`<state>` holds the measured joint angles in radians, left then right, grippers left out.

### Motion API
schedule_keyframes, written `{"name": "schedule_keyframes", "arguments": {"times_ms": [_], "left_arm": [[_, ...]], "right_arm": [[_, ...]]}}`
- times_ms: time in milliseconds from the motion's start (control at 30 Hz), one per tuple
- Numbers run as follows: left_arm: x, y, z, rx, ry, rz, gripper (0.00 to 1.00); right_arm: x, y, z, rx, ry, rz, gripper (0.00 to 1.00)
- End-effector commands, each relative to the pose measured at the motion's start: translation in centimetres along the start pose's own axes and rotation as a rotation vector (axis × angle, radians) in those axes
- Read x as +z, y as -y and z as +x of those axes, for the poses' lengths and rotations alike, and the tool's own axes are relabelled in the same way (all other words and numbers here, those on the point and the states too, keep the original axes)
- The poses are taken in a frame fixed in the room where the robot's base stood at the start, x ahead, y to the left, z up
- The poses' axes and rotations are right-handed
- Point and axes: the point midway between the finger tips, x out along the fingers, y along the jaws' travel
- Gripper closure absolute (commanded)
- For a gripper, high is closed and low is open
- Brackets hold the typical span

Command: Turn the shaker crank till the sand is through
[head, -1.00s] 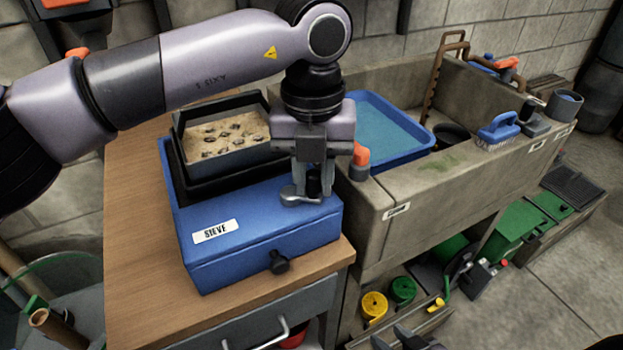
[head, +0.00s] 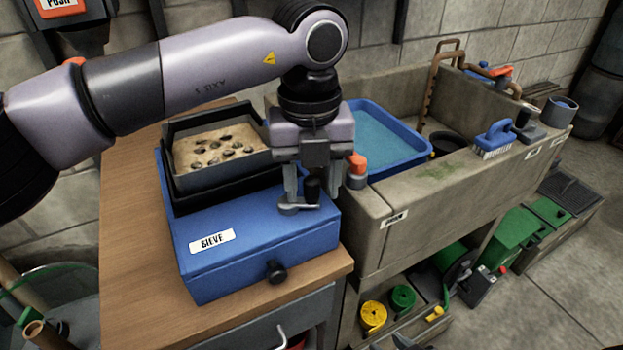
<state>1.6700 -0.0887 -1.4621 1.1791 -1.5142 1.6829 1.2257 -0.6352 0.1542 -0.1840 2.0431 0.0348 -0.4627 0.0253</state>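The blue shaker box (head: 225,262) labelled SIEVE stands on the wooden bench top. In its black frame sits the grey sieve tray (head: 222,176), holding a layer of tan sand (head: 215,143) with several dark stones on top. The crank (head: 298,208) is a grey arm with an upright black knob on top of the box, at the right. My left gripper (head: 312,190) points down over the crank, one finger either side of the knob. Gaps show between fingers and knob, so it looks open. Dark tips at the bottom edge may be my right gripper (head: 394,344); its opening is unclear.
A stone sink (head: 400,215) stands close at right, with a blue water tray (head: 425,157) and an orange-capped post (head: 357,168) beside my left gripper. A blue brush (head: 495,138) lies on its rim. The wooden bench (head: 125,240) is bare at left.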

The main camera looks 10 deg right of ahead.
Motion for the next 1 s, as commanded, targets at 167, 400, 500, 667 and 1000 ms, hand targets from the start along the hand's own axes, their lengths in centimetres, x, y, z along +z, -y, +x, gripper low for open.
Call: {"name": "schedule_keyframes", "arguments": {"times_ms": [167, 400, 500, 667, 1000], "left_arm": [[0.0, 0.0, 0.1, 0.001, -0.002, 0.0, 0.49], [0.0, 0.0, -1.0, 0.001, 0.0, 0.0, 0.49], [0.0, 0.0, -2.6, 0.0, 0.0, 0.001, 0.49], [0.0, 0.0, -5.2, 0.001, 0.0, 0.0, 0.49], [0.0, 0.0, -7.1, 0.001, -0.002, 0.001, 0.49]], "right_arm": [[0.0, 0.0, 0.0, 0.0, -0.001, 0.0, 0.57], [-0.2, 0.0, -0.1, 0.0, -0.001, 0.0, 0.57], [-0.4, 0.0, -0.2, 0.0, -0.001, 0.0, 0.57], [-0.7, 0.0, -0.4, 0.0, -0.001, 0.0, 0.57], [-0.8, 0.1, -0.6, 0.0, -0.002, 0.003, 0.57]]}}
